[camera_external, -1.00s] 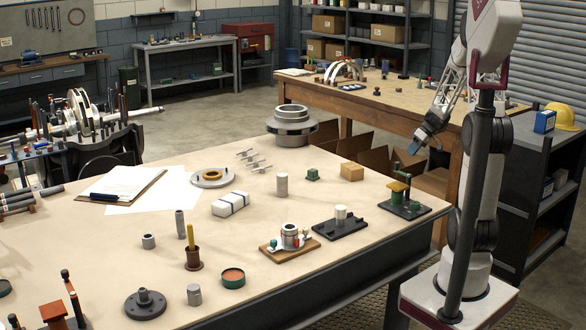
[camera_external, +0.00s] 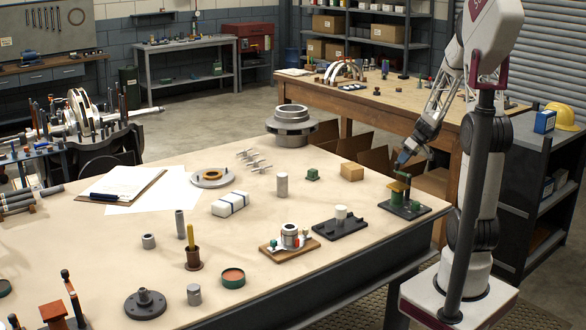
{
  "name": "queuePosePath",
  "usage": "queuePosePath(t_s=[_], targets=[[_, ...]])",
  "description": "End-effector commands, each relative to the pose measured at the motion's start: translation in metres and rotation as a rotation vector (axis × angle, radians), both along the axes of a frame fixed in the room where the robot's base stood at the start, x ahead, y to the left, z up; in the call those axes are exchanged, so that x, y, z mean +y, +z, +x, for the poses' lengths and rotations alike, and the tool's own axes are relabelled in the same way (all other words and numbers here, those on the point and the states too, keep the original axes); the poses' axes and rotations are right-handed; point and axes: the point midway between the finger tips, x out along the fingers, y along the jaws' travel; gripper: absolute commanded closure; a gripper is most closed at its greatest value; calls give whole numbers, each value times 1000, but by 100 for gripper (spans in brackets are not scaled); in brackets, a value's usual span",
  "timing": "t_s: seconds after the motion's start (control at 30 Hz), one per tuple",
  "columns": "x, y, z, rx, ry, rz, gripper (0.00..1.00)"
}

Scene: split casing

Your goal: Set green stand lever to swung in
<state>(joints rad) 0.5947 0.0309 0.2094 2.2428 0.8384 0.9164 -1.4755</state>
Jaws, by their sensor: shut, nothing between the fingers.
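The green stand (camera_external: 398,193) is at the right end of the large table, on a dark base plate (camera_external: 411,210). Its lever (camera_external: 408,176) shows as a small green piece at the top of the stand. Which way the lever is swung is too small to tell. My gripper (camera_external: 402,161) is just above the top of the stand, pointing down and to the left. Its fingers look closed and hold nothing. Whether the fingertips touch the lever cannot be told from this view.
A black fixture with a white cylinder (camera_external: 341,213) stands left of the green stand. The table's right edge is close to the stand. The table between the clipboard and fixtures has free room.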

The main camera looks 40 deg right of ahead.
Motion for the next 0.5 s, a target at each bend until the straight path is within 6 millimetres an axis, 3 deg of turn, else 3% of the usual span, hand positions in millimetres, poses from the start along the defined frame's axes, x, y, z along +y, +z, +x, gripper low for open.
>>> queuePosePath(t_s=[0.5], targets=[[4,0,2,0,54,-1,100]])
